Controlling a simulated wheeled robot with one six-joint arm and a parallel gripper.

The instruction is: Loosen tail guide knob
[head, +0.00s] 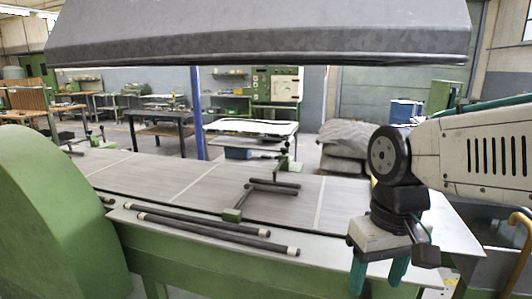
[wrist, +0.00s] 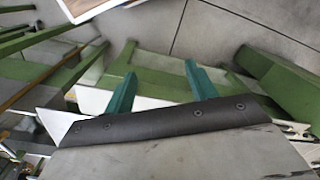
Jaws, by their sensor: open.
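My gripper (head: 378,274) hangs at the right front of the long grey conveyor table (head: 190,178), with its two teal fingers pointing down, apart and empty. In the wrist view my gripper (wrist: 160,60) also shows nothing between its fingers; floor and green framework lie beyond them. A small green clamp with a dark knob (head: 284,152) stands at the table's far edge. A similar clamp with a knob (head: 88,133) stands farther left. I cannot tell which is the tail guide knob. My gripper is well apart from both. A dark guide bracket (head: 270,186) lies on the table.
Two dark rods (head: 205,228) with pale ends lie along the table's front ledge. A large grey hood (head: 260,40) hangs over the table. A green machine housing (head: 50,220) fills the left. A yellow curved rail (head: 520,235) stands at right.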

